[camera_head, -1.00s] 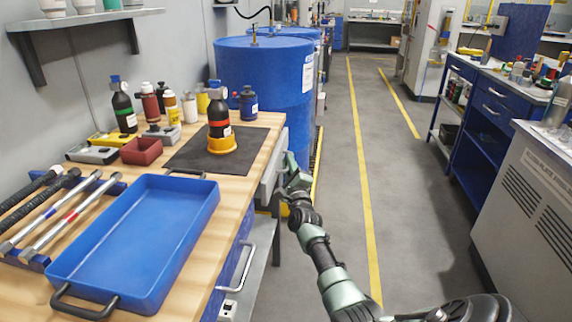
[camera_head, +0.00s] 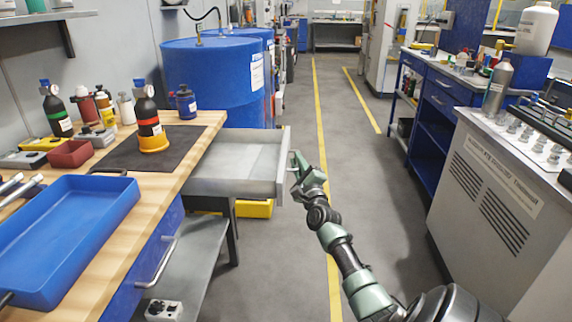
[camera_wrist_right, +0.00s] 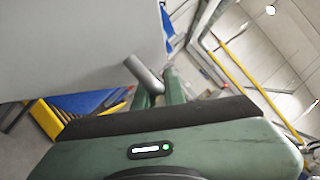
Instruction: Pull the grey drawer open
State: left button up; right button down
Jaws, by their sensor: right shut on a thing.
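The grey drawer (camera_head: 235,165) stands well out from the right side of the wooden workbench (camera_head: 172,180), and its empty inside shows. My right gripper (camera_head: 294,164) is at the drawer's front face, at the drawer's outer right end. In the right wrist view the gripper (camera_wrist_right: 158,92) is shut on the drawer's metal bar handle (camera_wrist_right: 143,74), next to the grey drawer front (camera_wrist_right: 75,45). My left gripper is not in view.
A blue tray (camera_head: 62,235), a dark mat and several bottles are on the bench. Blue barrels (camera_head: 212,85) stand behind the drawer. The aisle floor (camera_head: 290,260) to the right is clear, up to a grey cabinet (camera_head: 500,200).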

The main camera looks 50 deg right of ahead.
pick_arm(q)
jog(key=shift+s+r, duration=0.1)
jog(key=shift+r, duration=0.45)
pick_arm(e)
jog(key=shift+s+d+r, duration=0.2)
jog(key=shift+s+d, duration=0.3)
jog(key=shift+s, duration=0.05)
jog(key=c, duration=1.8)
grip_release()
jog(key=shift+o, duration=0.2)
jog(key=shift+f, duration=0.15)
pick_arm(q)
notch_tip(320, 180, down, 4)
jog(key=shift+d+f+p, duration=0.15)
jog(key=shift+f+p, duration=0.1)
jog(key=shift+p, duration=0.3)
pick_arm(e)
jog(key=v, duration=0.7)
jog(key=shift+s+a, duration=0.2)
jog(key=shift+s, duration=0.15)
